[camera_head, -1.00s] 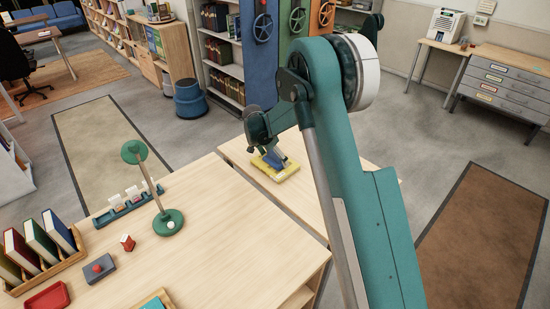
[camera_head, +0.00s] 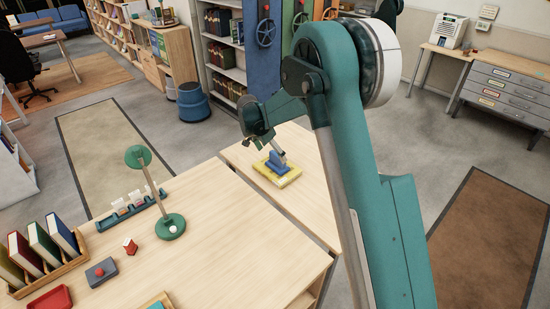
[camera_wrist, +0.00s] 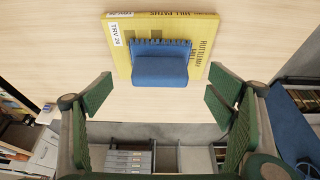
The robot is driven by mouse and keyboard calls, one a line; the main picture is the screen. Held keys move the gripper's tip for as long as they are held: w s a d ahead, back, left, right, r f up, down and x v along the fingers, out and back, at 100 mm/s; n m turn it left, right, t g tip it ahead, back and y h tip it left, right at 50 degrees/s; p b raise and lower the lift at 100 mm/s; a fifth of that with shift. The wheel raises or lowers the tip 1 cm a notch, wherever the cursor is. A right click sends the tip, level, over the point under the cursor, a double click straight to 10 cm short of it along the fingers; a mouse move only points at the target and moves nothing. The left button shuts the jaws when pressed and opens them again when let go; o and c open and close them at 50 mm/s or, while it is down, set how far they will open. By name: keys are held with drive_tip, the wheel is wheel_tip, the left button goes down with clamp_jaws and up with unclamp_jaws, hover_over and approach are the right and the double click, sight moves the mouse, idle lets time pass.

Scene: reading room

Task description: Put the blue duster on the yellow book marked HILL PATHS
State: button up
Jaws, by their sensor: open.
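The blue duster (camera_wrist: 160,66) rests on the yellow book (camera_wrist: 190,28), whose spine reads HILL PATHS, in the wrist view. The duster lies near the edge closest to my gripper and appears to overhang it slightly. In the head view the blue duster (camera_head: 275,160) also shows on top of the yellow book (camera_head: 277,176), on the far table. My gripper (camera_wrist: 163,92) is open and empty, its two green finger pads apart on either side, back from the duster. In the head view my wrist is above and behind the book; the fingers are hard to make out there.
The book lies on a pale wooden table (camera_head: 308,150). A nearer table (camera_head: 235,235) holds a green lamp (camera_head: 170,226), a book rack (camera_head: 45,275), a grey box with a red knob (camera_head: 101,273) and a red tray (camera_head: 50,299). Table top around the yellow book is clear.

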drive_tip(key=shift+v, duration=2.1)
drive_tip(key=s+d+r+n+t+y, duration=0.15)
drive_tip(key=s+d+r+n, duration=0.35)
drive_tip(key=s+d+r, duration=1.65)
drive_tip(key=s+d+f+n, duration=0.1)
drive_tip(key=s+d, duration=0.1)
drive_tip(key=s, duration=0.8)
drive_tip(key=s+d+f+n+t+y, duration=0.1)
drive_tip(key=s+d, duration=0.2)
drive_tip(key=s, duration=0.6)
drive_tip(key=s+d+f+n+t, duration=0.1)
drive_tip(key=s+d+n, duration=0.1)
drive_tip(key=s, duration=0.8)
drive_tip(key=shift+s+d+y, duration=0.35)
drive_tip(key=shift+s+d, duration=0.05)
drive_tip(key=shift+d, duration=0.05)
